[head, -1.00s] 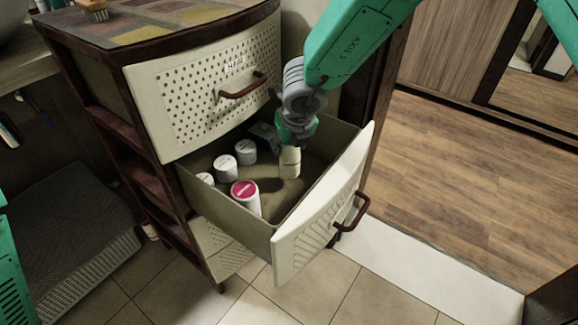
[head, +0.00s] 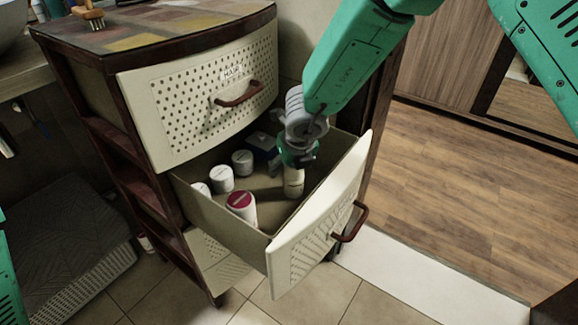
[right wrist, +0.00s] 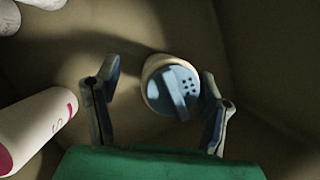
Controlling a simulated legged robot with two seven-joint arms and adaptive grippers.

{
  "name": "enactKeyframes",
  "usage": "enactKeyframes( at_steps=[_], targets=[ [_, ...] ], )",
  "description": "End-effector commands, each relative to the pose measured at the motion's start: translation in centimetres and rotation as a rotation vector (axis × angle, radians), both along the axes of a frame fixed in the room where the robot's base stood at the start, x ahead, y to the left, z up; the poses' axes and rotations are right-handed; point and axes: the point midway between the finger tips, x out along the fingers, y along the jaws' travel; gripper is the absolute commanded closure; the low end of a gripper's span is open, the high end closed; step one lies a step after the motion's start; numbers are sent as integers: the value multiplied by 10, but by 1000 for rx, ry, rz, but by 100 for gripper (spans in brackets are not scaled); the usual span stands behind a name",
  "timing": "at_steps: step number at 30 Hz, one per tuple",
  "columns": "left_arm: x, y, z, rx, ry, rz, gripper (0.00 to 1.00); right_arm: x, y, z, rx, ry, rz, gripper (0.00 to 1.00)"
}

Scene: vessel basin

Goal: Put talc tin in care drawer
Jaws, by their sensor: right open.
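The talc tin (head: 293,184) is a small cream cylinder inside the open lower drawer (head: 215,207), near its right side. In the right wrist view the tin (right wrist: 170,85) shows from above, with a blue cap that has a raised bar and small holes. It appears to stand on the drawer floor. My right gripper (head: 297,165) is open above it. In the right wrist view the fingers of that gripper (right wrist: 158,100) are on either side of the tin, with a visible gap at the left finger. My left gripper is out of view.
The upper drawer (head: 205,105), labelled HAIR, is above. A brush (head: 90,14) lies on top.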

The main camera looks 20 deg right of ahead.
Motion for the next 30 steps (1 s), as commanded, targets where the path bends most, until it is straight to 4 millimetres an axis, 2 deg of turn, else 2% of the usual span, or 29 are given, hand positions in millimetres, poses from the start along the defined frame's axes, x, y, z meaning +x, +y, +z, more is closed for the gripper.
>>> enactKeyframes(
  at_steps=[15, 21, 30],
  targets=[
    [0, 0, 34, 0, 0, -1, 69, -36, 1, 92, -2, -2, -1, 36],
    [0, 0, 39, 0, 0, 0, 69, -43, 0, 108, -1, 0, 0, 36],
    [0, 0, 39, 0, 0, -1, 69, -45, 0, 109, -3, 0, 0, 36]
  ],
)
